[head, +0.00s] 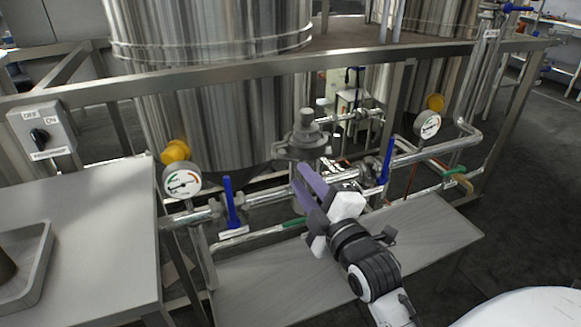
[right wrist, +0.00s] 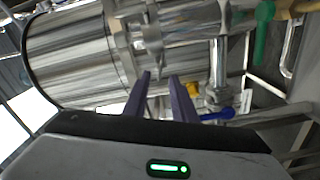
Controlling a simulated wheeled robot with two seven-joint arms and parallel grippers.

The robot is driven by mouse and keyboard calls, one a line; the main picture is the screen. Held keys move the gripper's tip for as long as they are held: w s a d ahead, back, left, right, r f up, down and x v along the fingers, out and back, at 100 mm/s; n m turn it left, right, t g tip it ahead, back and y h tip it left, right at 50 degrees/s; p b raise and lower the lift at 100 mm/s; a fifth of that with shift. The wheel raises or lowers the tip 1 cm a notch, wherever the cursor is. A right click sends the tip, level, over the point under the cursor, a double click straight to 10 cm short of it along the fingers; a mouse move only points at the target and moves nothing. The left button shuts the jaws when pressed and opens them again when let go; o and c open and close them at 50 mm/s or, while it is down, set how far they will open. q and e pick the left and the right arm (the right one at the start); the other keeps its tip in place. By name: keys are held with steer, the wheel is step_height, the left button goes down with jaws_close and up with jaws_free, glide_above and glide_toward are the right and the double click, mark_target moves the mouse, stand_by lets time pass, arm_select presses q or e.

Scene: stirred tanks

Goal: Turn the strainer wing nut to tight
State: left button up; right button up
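The strainer (head: 303,142) is a steel body with a capped top, set in the pipe run in front of the big tank. In the right wrist view a shiny metal winged piece (right wrist: 153,40), which looks like the wing nut, stands on the strainer's clamp just beyond my fingertips. In the head view I cannot make the wing nut out clearly. My right gripper (head: 300,177) is just below the strainer, fingers pointing up at it. In the right wrist view the right gripper (right wrist: 160,77) is open, with an empty gap between its purple fingers. My left gripper is not in view.
Blue-handled valves (head: 231,203) (head: 386,160) and pressure gauges (head: 182,184) (head: 428,124) flank the strainer. A steel rail (head: 240,75) runs above it. A bare shelf (head: 270,282) lies below. A switch box (head: 42,130) and a table (head: 90,235) are at left.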

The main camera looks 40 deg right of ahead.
mark_target(288, 160)
steer(key=x, duration=0.7)
jaws_close()
